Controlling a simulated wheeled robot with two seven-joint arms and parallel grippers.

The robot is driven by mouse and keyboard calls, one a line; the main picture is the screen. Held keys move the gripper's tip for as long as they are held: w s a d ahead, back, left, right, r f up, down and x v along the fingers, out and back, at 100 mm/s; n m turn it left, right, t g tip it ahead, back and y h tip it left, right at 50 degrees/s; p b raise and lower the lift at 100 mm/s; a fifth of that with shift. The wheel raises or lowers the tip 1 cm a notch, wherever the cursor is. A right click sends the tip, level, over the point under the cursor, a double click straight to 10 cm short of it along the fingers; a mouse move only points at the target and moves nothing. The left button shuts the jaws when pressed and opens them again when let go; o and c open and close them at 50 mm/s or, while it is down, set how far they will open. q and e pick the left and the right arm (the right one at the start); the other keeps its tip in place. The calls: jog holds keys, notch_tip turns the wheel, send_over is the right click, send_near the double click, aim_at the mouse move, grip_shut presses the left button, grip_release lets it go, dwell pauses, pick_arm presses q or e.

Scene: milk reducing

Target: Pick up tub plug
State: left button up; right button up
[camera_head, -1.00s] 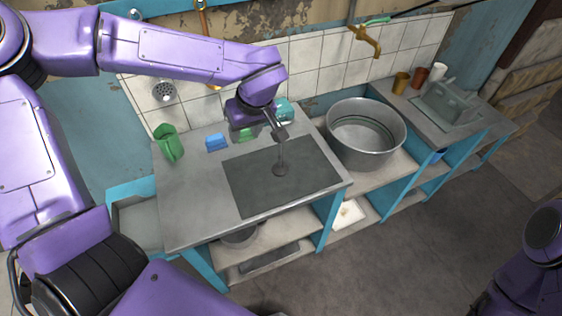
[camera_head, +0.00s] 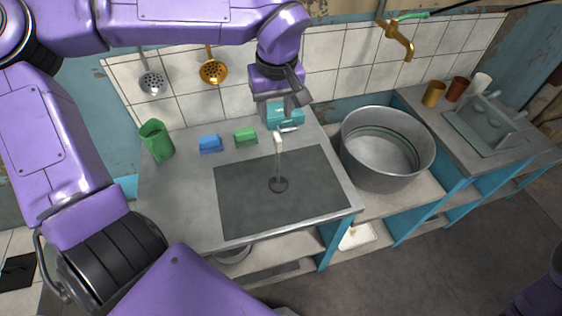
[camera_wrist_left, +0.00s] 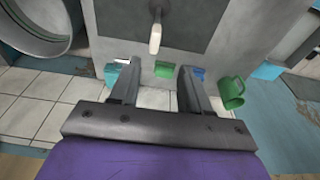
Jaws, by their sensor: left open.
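The tub plug (camera_head: 279,184) stands upright on the dark mat, with a dark round base and a thin stem ending in a white tip. The tip also shows in the left wrist view (camera_wrist_left: 155,38), beyond my fingers. My left gripper (camera_head: 287,108) is open and empty, above and behind the plug, apart from its tip. In the left wrist view its two fingers (camera_wrist_left: 157,72) are spread with nothing between them. My right gripper is not in view.
A green jug (camera_head: 156,143), a blue block (camera_head: 210,144), a green block (camera_head: 245,136) and a teal item (camera_head: 287,116) stand behind the dark mat (camera_head: 320,205). A large metal tub (camera_head: 385,165) is to the right. The mat around the plug is clear.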

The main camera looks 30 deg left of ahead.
aim_at(278, 136)
pick_arm(q)
jog(key=shift+f+b, duration=0.35)
jog(key=shift+f, duration=0.6)
jog(key=f, duration=0.3)
jog(key=w+f, duration=0.1)
jog(key=f, duration=0.3)
jog(key=w+a+f, duration=0.1)
jog(key=f, duration=0.3)
grip_shut()
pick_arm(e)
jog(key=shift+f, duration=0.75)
